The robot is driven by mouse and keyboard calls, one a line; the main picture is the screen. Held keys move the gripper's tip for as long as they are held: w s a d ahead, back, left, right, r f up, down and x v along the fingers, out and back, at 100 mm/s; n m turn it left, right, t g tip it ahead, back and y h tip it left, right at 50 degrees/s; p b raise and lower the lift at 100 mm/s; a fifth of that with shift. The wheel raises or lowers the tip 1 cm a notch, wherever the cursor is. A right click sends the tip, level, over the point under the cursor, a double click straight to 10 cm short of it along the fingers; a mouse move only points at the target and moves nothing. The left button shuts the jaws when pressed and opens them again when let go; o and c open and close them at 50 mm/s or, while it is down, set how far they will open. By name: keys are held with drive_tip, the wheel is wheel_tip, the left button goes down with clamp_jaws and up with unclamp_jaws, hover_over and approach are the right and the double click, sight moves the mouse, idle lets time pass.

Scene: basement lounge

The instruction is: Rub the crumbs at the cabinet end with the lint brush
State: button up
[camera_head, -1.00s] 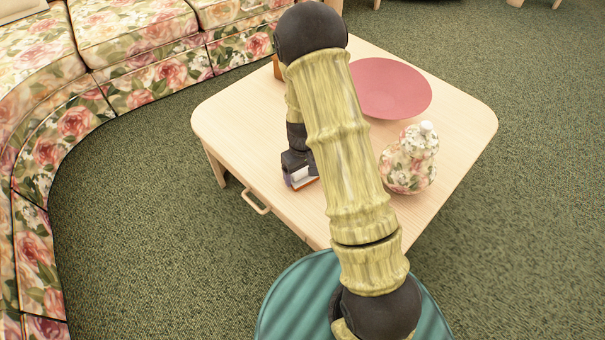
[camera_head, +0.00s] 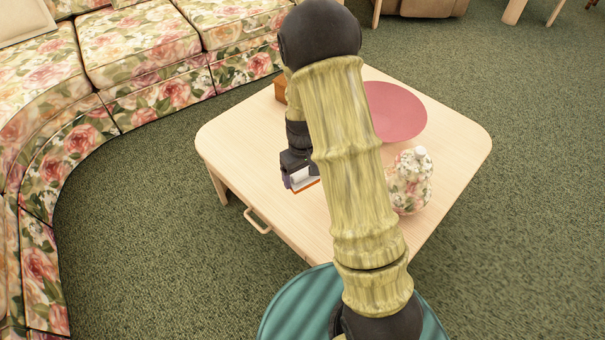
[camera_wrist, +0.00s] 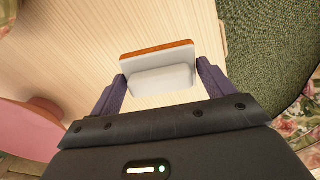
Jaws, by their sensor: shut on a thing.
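My gripper (camera_wrist: 160,88) is shut on the lint brush (camera_wrist: 160,76), a white block with an orange-brown edge, seen between the two dark fingers in the wrist view. In the head view my gripper (camera_head: 298,180) holds the lint brush (camera_head: 305,182) over the left front part of the light wood table (camera_head: 240,140). I cannot tell whether the brush touches the tabletop. I cannot make out any crumbs in either view. No cabinet is recognisable; my arm hides the middle of the table.
A pink round plate (camera_head: 398,112) lies on the table's far right. A floral lidded jar (camera_head: 410,182) stands right of my arm. A brown wooden thing (camera_head: 280,88) sits at the back left edge. A floral sofa (camera_head: 140,50) runs behind and left. Green carpet surrounds the table.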

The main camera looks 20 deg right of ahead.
drive_tip(key=shift+o, duration=1)
drive_tip(key=shift+c, duration=0.5)
drive_tip(key=w+m, duration=0.1)
drive_tip(key=w+f+m, duration=0.1)
drive_tip(key=m, duration=0.1)
drive_tip(key=shift+w, duration=0.15)
